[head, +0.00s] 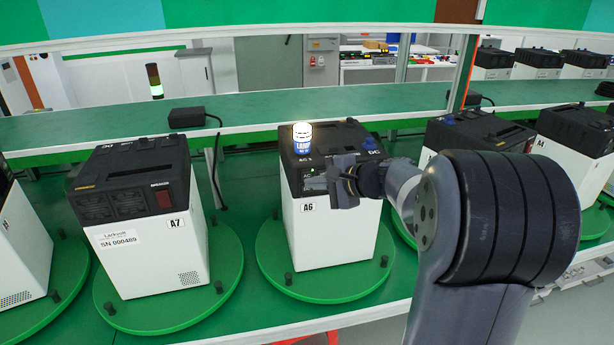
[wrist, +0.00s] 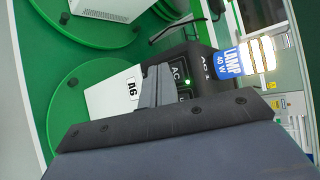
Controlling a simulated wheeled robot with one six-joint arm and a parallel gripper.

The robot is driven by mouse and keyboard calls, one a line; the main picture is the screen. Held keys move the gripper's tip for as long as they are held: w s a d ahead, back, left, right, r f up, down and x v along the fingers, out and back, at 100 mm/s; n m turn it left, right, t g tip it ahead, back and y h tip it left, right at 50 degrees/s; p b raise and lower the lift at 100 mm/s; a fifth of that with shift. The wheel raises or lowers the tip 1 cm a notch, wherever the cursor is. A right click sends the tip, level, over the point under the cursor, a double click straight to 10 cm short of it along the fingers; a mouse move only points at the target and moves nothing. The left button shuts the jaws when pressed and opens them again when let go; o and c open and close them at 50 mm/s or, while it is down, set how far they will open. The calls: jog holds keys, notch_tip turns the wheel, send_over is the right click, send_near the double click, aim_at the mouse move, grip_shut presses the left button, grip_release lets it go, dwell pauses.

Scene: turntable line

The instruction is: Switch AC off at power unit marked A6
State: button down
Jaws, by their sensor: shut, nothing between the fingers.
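The power unit marked A6 (head: 328,225) stands upright on a round green turntable in the middle of the head view. It has a white body and a black top. A lit lamp (head: 302,137) with a blue base stands on its top; the lamp also shows in the wrist view (wrist: 250,58). My gripper (head: 335,185) is shut and empty at the upper front of A6, by the AC panel. In the wrist view the fingers (wrist: 158,88) cover part of the AC panel (wrist: 182,80), where a green light glows. I cannot tell whether they touch it.
Unit A7 (head: 152,246) stands on its own turntable to the left. Unit A4 (head: 577,140) and another unit (head: 467,138) stand to the right. A raised green conveyor shelf (head: 90,128) runs behind, with a black adapter (head: 192,116) on it.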

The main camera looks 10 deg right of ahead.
jog(key=shift+w, duration=0.15)
dwell(0.4)
jog(key=shift+w, duration=0.3)
jog(key=shift+w, duration=0.3)
dwell(0.6)
jog(key=shift+s, duration=0.1)
jog(key=shift+s+b, duration=0.55)
jog(key=shift+s, duration=0.1)
jog(key=s+b, duration=0.2)
jog(key=s, duration=0.3)
dwell(0.4)
